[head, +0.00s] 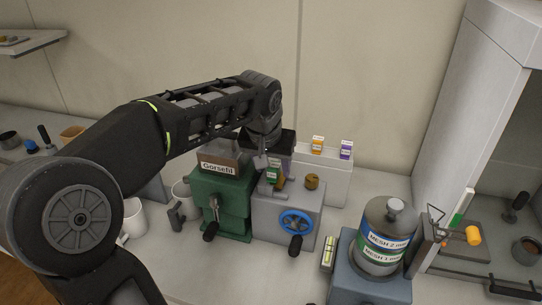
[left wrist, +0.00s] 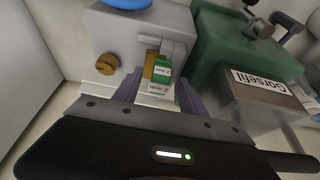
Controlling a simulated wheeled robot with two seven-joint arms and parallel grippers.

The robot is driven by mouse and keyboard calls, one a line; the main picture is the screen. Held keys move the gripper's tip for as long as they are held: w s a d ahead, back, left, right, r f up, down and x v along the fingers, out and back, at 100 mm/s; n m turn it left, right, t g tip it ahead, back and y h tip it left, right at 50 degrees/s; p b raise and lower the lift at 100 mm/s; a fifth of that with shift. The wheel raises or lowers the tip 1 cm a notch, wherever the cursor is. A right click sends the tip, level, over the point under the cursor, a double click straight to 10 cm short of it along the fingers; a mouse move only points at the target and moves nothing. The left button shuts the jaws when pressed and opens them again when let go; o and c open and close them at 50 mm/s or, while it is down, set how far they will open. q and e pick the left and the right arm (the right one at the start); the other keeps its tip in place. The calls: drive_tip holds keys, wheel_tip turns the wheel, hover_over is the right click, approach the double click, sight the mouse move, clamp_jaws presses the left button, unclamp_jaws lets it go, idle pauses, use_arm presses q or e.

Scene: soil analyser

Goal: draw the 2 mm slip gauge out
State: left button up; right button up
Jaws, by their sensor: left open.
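The 2 mm slip gauge shows as a green tab (left wrist: 162,70) with white "2 mm" labels in the left wrist view. It stands in the grey machine (left wrist: 120,35), beside a brass part. In the head view the green tab (head: 272,175) is on top of the grey machine (head: 265,215). My left gripper (left wrist: 158,84) is open, its two purple fingers on either side of the labelled gauge, apparently not closed on it. In the head view the left gripper (head: 275,162) hangs above the grey machine, its fingertips partly hidden. My right gripper is not in view.
The green "Gorsefil" machine (head: 222,195) stands directly left of the grey one. A brass knob (head: 312,181) and blue handwheel (head: 296,222) sit on the grey machine. A white block (head: 325,175) with small boxes stands behind.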

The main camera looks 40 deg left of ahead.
use_arm(q)
drive_tip(key=shift+w+f, duration=0.15)
drive_tip(key=shift+f, duration=0.1)
drive_tip(key=shift+c, duration=0.6)
clamp_jaws()
idle(0.7)
drive_tip(key=c, duration=0.5)
unclamp_jaws()
drive_tip(key=shift+c, duration=0.2)
clamp_jaws()
